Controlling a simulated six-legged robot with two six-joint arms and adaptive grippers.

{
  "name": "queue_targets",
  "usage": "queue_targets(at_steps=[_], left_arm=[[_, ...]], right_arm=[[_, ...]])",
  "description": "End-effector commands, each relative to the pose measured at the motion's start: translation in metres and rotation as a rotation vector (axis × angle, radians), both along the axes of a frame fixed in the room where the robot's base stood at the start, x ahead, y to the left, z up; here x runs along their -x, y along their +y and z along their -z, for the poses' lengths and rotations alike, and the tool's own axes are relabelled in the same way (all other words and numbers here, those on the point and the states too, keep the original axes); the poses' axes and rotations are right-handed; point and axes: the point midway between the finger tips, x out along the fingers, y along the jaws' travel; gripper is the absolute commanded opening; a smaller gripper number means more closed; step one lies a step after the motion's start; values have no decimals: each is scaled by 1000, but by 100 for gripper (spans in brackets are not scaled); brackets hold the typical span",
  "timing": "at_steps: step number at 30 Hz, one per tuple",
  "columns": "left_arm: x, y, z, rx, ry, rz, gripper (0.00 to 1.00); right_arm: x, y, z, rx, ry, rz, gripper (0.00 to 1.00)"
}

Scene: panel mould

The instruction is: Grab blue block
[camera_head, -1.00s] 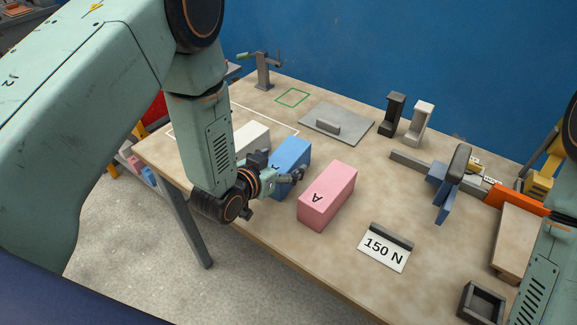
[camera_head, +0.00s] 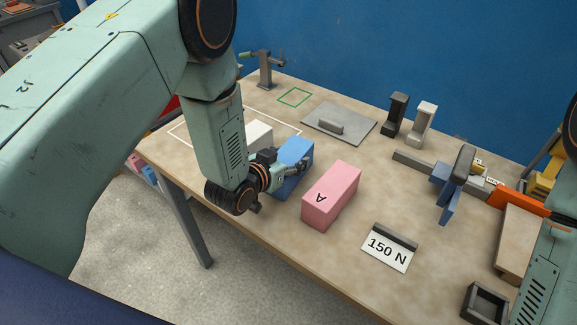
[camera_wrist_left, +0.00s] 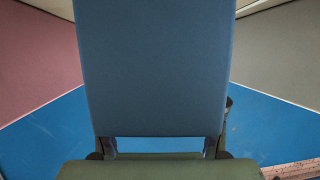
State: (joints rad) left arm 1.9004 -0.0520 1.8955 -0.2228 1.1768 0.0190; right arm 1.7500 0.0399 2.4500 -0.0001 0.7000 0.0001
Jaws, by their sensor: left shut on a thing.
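The blue block (camera_head: 294,151) stands on the table between a pink block (camera_head: 331,195) marked "A" on its right and a white block (camera_head: 257,134) on its left. My left gripper (camera_head: 297,170) is at the block's near side and is shut on it. Part of the block is hidden behind the gripper and wrist. In the left wrist view the blue block (camera_wrist_left: 155,70) fills the middle, very close, with the pink block (camera_wrist_left: 35,60) at left and a pale block face (camera_wrist_left: 275,55) at right. My right arm shows at the right edge, but its gripper is out of view.
A grey plate with a handle (camera_head: 338,125) lies farther back, beside a green outline (camera_head: 295,97). Black (camera_head: 397,113) and white (camera_head: 423,122) stands are behind.

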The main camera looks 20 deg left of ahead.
Motion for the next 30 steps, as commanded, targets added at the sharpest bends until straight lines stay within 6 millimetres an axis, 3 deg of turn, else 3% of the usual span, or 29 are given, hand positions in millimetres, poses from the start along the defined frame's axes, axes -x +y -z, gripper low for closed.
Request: queue_targets(at_steps=[16, 24, 30], left_arm=[[-1, 0, -2, 0, -7, 2, 0], [-2, 0, -6, 0, -7, 2, 0], [-2, 0, -37, 0, -9, 2, 0]], right_arm=[[0, 0, 0, 0, 0, 0, 51], [0, 0, -1, 0, 0, 0, 51], [0, 0, -5, 0, 0, 0, 51]])
